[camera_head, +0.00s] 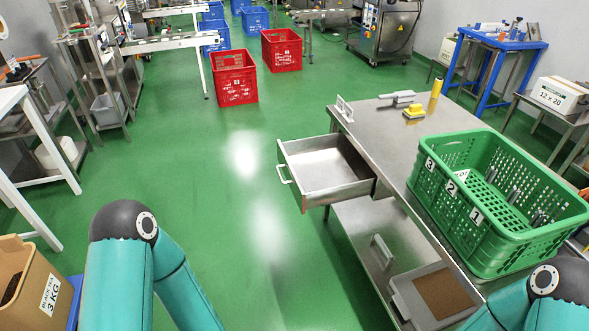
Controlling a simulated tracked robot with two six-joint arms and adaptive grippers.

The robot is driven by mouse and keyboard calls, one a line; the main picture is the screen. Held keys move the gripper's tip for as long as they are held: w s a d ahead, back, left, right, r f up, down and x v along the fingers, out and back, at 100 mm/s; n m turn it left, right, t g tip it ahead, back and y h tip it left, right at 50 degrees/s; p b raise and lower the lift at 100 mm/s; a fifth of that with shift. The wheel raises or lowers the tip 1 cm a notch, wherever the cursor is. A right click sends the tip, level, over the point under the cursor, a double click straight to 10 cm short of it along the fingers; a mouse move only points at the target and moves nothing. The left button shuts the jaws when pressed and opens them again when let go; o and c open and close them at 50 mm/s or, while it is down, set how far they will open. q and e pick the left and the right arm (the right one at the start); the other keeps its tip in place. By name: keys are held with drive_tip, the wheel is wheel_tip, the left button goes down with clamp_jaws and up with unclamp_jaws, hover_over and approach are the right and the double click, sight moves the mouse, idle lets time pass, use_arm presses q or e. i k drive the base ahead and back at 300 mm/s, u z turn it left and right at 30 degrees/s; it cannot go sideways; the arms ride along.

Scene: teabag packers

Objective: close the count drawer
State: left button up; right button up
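The open drawer (318,172) sticks out from the left side of a steel table (395,150). It is a shallow grey metal tray and looks empty. Its pale bar handle (284,174) is on the left front face, over the green floor. My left arm comes in at the lower left and bends down out of the picture. My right arm shows only at the lower right corner. Neither gripper is in view, and nothing of mine touches the drawer.
A green crate (452,212) with labels 1, 2 and 3 stands on the table. A yellow block (414,112) and yellow cylinder (436,88) sit behind. A tray of brown material (405,290) is below the crate. Floor left of the drawer is clear.

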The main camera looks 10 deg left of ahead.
sight(323, 171)
drive_tip(key=z, duration=0.1)
drive_tip(key=k, duration=0.45)
drive_tip(key=u, duration=0.4)
drive_tip(key=i, duration=1.45)
drive_tip(key=z, duration=0.55)
